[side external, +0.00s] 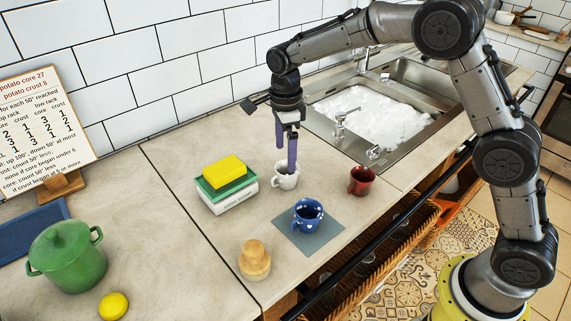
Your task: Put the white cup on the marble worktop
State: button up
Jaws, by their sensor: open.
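The white cup (283,178) stands upright on the marble worktop (190,262), behind the blue polka-dot cup and right of a small stack of books. My gripper (286,168) points down at the white cup, with its purple fingers at the cup's rim. The fingers are open. One finger overlaps the cup in this view, and I cannot tell whether it touches the cup or reaches inside it.
A blue dotted cup (307,216) stands on a grey-blue mat (283,225). A red mug (361,181) is to the right, books (234,197) with a yellow sponge-like block (223,171) to the left. A wooden-topped jar (254,260), green pot (68,255) and sink (415,72) stand around.

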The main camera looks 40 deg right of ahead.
notch_tip(320, 180, up, 6)
jog(key=s+d+r+n+t, duration=0.1)
jog(key=s+d+r+n, duration=0.2)
jog(key=s+r+n, duration=0.3)
jog(key=s+d+r+n+t, duration=0.2)
jog(key=s+d+r+n, duration=0.15)
jog(key=s, duration=0.55)
jog(key=s+d+f+n+t, duration=0.1)
jog(key=s+f+n, duration=0.1)
jog(key=s+n, duration=0.4)
jog(key=s+d+f+n+t, duration=0.1)
jog(key=s+n, duration=0.6)
jog(key=s, duration=0.4)
jog(key=shift+s+d+f+t, duration=0.2)
jog(key=shift+f+t, duration=0.1)
jog(key=shift+f, duration=0.1)
dwell(0.4)
